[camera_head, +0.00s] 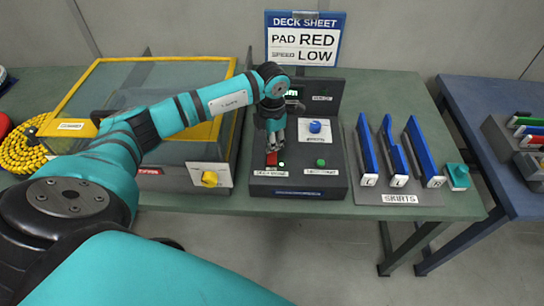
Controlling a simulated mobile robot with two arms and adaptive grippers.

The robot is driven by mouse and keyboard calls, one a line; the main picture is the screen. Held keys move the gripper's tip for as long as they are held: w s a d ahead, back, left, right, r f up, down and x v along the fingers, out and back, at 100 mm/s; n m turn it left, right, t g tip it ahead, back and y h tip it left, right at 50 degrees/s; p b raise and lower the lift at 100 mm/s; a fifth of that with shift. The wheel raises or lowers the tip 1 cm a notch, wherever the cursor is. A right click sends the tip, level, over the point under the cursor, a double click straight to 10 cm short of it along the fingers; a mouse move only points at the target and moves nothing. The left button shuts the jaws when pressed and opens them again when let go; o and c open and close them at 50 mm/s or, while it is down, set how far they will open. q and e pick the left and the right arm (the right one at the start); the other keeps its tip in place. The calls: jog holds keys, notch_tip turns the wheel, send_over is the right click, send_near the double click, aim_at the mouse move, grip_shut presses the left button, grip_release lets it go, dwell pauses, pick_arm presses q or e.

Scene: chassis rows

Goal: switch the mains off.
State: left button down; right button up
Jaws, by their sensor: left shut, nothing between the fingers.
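The dark control box (342,182) stands on the green table. A red switch (271,158) sits at its front left, with a small pale-green glowing lamp (281,165) beside it; the label below is too small to read surely. A green button (320,162) is to the right and a blue knob (315,127) behind it. My left gripper (275,146) is shut and empty, pointing down just above and behind the red switch; I cannot tell if it touches. My arm partly hides a green-lit display (292,93) at the back. My right gripper is not in view.
A sign (304,39) reads "DECK SHEET, PAD RED, SPEED LOW". A yellow-framed case (160,60) with a yellow knob (209,179) is left, beside a coiled yellow cable (22,150). Upright blue plates (393,150) labelled "SKIRTS" stand right. A second table (480,95) is further right.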

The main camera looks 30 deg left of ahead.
aim_at(272, 153)
pick_arm(q)
jog(key=shift+s+f+b, duration=0.1)
jog(key=shift+f+b, duration=1)
jog(key=shift+f, duration=0.25)
dwell(0.7)
jog(key=shift+r, duration=0.15)
jog(key=shift+r+p, duration=0.75)
jog(key=shift+r, duration=0.15)
jog(key=shift+r+p, duration=1.5)
jog(key=shift+r, duration=1.05)
